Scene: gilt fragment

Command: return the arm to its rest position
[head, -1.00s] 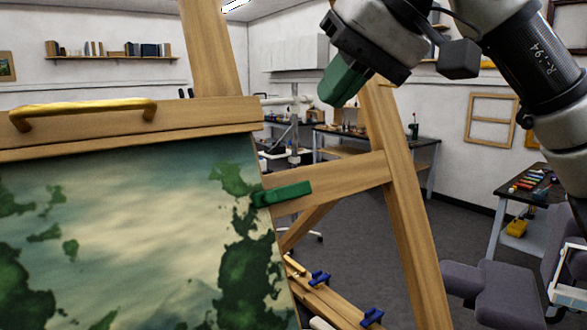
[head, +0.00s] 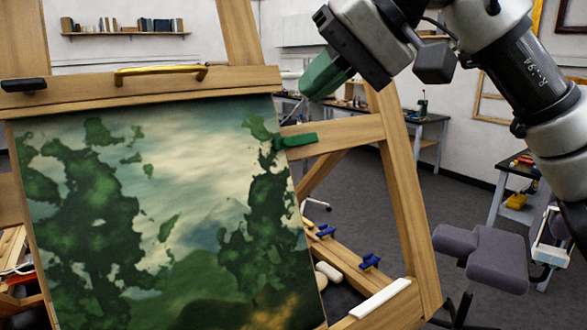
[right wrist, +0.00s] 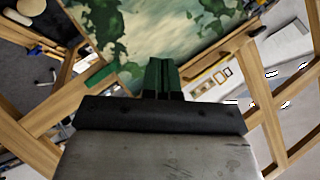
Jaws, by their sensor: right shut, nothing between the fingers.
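My right gripper (head: 318,80) has green fingers and hangs at the upper right of the head view, in front of the easel's right side. Its fingers are shut with nothing between them. In the right wrist view the shut green fingers (right wrist: 161,75) point toward the painting (right wrist: 150,30). My right arm comes in from the upper right of the head view. My left gripper does not show.
A wooden easel (head: 400,200) holds the painting (head: 190,160), with a brass handle (head: 160,72) on its top bar and a green clip (head: 295,141) at its right edge. A padded grey chair (head: 490,255) stands at right. Dark floor lies between easel and benches.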

